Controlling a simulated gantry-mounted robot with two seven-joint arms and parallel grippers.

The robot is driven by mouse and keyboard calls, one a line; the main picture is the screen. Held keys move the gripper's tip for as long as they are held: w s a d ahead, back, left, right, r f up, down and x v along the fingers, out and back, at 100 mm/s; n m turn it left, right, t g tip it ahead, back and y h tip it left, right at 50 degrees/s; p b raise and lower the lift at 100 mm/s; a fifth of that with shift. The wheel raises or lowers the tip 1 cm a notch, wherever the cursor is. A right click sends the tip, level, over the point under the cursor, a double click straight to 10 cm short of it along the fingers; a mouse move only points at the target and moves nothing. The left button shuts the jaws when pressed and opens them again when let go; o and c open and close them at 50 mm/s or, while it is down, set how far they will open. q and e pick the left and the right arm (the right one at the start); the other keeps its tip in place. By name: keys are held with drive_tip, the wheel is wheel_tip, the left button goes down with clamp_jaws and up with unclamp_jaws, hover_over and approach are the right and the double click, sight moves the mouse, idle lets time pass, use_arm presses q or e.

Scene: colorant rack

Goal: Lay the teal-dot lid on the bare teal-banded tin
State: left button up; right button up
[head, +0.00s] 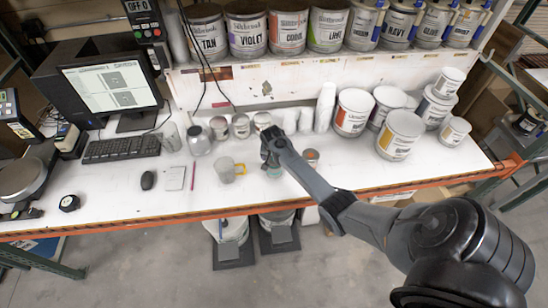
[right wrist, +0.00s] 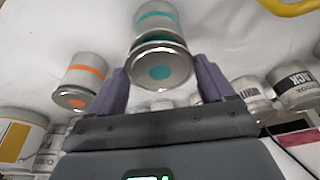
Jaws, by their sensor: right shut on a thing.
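The bare teal-banded tin (right wrist: 155,14) stands on the white bench. In the right wrist view its open mouth shows a dark teal inside. It also shows in the head view (head: 274,172), partly covered by my right gripper. The teal-dot lid (right wrist: 161,70) is a silver disc with a teal dot, held between the two purple fingers of my right gripper (right wrist: 160,88). The lid is over the tin's mouth, close to it; a thin part of the mouth still shows. In the head view my right gripper (head: 268,155) is above the tin. My left gripper is not in view.
An orange-banded tin with an orange-dot lid (right wrist: 83,80) stands beside the teal one, also in the head view (head: 311,157). A clear jug with yellow handle (head: 227,170) is to the left. Several small tins and white cups (head: 305,120) stand behind.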

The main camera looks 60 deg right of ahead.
drive_tip(key=shift+f+b, duration=0.4)
drive_tip(key=shift+f, duration=0.3)
drive_tip(key=o, duration=0.9)
drive_tip(key=shift+c, duration=0.2)
drive_tip(key=shift+r, duration=0.15)
